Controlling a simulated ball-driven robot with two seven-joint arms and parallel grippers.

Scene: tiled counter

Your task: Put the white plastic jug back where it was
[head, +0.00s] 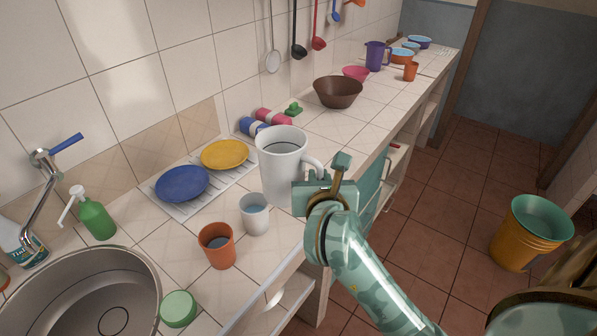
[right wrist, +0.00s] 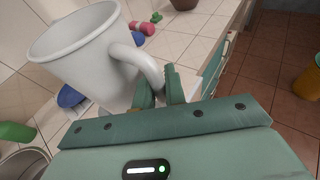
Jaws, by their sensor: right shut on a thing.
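The white plastic jug (head: 283,165) is near the middle of the head view, over the tiled counter, and looks about upright. It fills the upper left of the right wrist view (right wrist: 85,55). My right gripper (head: 317,178) is shut on the jug's handle, on the side toward the counter's front edge. In the right wrist view its fingers (right wrist: 160,88) are on either side of the handle's lower part. I cannot tell whether the jug's base touches the counter. My left gripper is not in view.
A white cup (head: 255,216) and an orange cup (head: 217,248) stand just in front of the jug. A blue plate (head: 182,184) and a yellow plate (head: 225,154) lie left of it. A brown bowl (head: 338,93) stands farther back, with clear tiles before it.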

